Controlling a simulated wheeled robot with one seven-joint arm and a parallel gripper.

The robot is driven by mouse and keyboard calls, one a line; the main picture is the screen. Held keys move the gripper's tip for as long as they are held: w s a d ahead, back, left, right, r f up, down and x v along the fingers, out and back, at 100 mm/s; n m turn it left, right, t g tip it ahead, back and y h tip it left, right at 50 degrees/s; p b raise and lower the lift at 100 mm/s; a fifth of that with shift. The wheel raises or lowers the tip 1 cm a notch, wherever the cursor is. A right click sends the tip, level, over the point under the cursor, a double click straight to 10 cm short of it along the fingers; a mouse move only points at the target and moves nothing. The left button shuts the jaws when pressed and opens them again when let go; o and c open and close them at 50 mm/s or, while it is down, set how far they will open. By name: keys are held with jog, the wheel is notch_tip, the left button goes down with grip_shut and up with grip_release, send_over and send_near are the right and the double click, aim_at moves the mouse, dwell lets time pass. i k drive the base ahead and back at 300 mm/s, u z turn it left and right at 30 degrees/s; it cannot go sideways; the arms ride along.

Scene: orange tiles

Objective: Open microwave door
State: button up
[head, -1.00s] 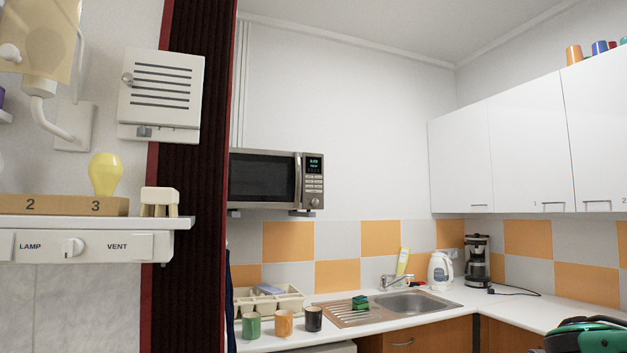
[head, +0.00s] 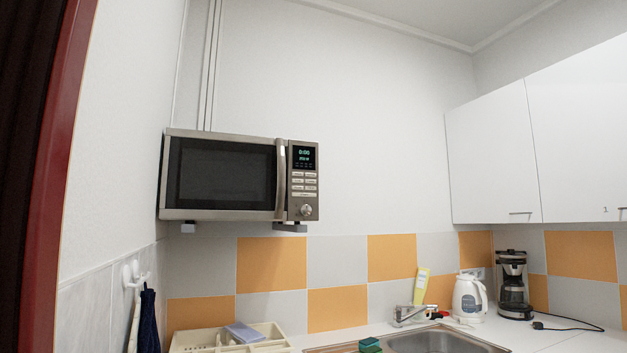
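The microwave (head: 225,215) is mounted on the back wall, left of the middle of the head view, above the tiles. It is silver, with a dark window in its shut door (head: 222,172). An upright handle (head: 281,180) is at the door's right edge. The control panel (head: 304,183) with a lit display, buttons and a round knob is right of the handle. My gripper does not show in the head view.
A dark opening with a red frame (head: 58,170) stands close at the left. Below are a dish rack (head: 275,335), a sink (head: 440,341), a kettle (head: 469,298) and a coffee maker (head: 512,285). White cupboards (head: 494,160) hang at the right. The air before the microwave looks clear.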

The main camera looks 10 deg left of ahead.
aim_at(273, 206)
jog(key=u, duration=0.35)
jog(key=i, duration=1.3)
jog(key=u, duration=0.55)
